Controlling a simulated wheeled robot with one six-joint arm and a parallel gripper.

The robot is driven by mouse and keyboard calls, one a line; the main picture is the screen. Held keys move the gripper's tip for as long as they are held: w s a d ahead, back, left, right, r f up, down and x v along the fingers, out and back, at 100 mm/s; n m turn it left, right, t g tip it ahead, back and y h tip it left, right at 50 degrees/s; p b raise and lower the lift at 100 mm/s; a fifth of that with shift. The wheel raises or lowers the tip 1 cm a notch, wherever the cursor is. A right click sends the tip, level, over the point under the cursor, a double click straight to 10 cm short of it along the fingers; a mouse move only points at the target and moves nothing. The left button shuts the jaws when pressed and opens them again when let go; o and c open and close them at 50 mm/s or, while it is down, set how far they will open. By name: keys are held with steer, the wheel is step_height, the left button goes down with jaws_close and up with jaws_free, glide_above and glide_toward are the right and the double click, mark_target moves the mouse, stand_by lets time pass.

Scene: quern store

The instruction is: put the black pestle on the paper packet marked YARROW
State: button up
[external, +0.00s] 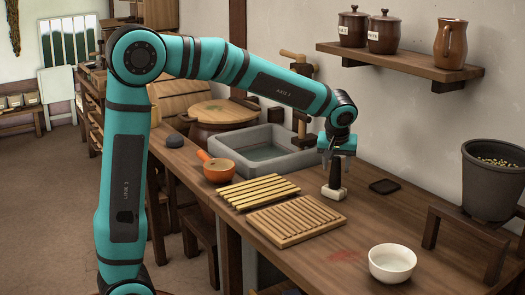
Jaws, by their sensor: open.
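My gripper (336,158) is open and points down over the worktop, right of the slatted racks. Directly below it a small upright thing with a dark upper part and a pale, rounded base (334,193) stands on the wood. I cannot tell whether it is the black pestle, nor whether the fingers touch it. A dark rounded lump (174,140) lies at the far left of the worktop; its kind is unclear. I can make out no paper packet marked YARROW on the worktop.
Two slatted wooden racks (296,222) lie left of my gripper. A grey stone sink (222,160) and an orange pan (219,171) are behind them. A dark square pad (384,186), a white bowl (392,263) and a grey pot (492,180) are to the right.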

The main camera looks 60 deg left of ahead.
steer(key=v, duration=1.1)
steer(key=shift+r, duration=0.2)
steer(key=shift+s, duration=0.15)
steer(key=s+a+r+m+t+h, duration=0.1)
steer(key=s+a+r+m+t, duration=0.1)
steer(key=s, duration=0.8)
steer(key=s+a+r+m+t+h, duration=0.1)
steer(key=s+r+m+t, duration=0.3)
steer(key=s+r+t, duration=0.3)
steer(key=s+a+r+m+t+h, duration=0.1)
steer(key=s+r+t, duration=0.4)
steer(key=s, duration=0.9)
step_height(320, 180, up, 2)
steer(key=shift+s+a+r+m, duration=0.2)
steer(key=shift+s+a+m, duration=0.2)
steer(key=shift+a+m, duration=0.5)
steer(key=shift+d, duration=0.1)
